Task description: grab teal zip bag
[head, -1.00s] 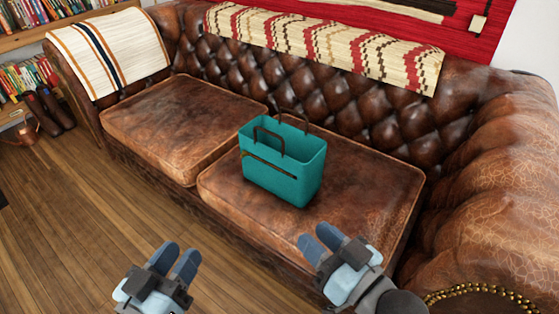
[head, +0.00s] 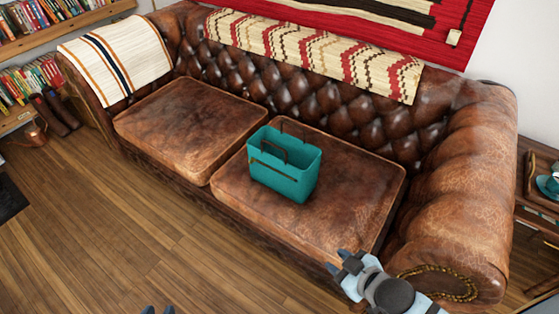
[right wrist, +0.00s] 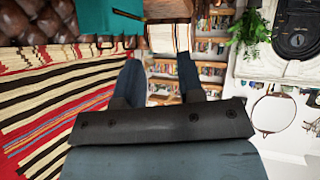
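The teal zip bag (head: 300,182) stands upright on the right seat cushion of the brown leather sofa, with dark handles and a dark zip line on its front. In the right wrist view part of the bag (right wrist: 108,18) shows at the top edge. My right gripper (head: 339,262) is in front of the sofa, below and right of the bag, apart from it. Its fingers (right wrist: 158,80) are spread with nothing between them.
The sofa's right arm (head: 455,185) rises beside my right gripper. The left cushion (head: 190,125) is bare. Wood floor (head: 130,230) in front is clear. A side table (head: 540,190) stands at the far right, and bookshelves (head: 40,65) at the left.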

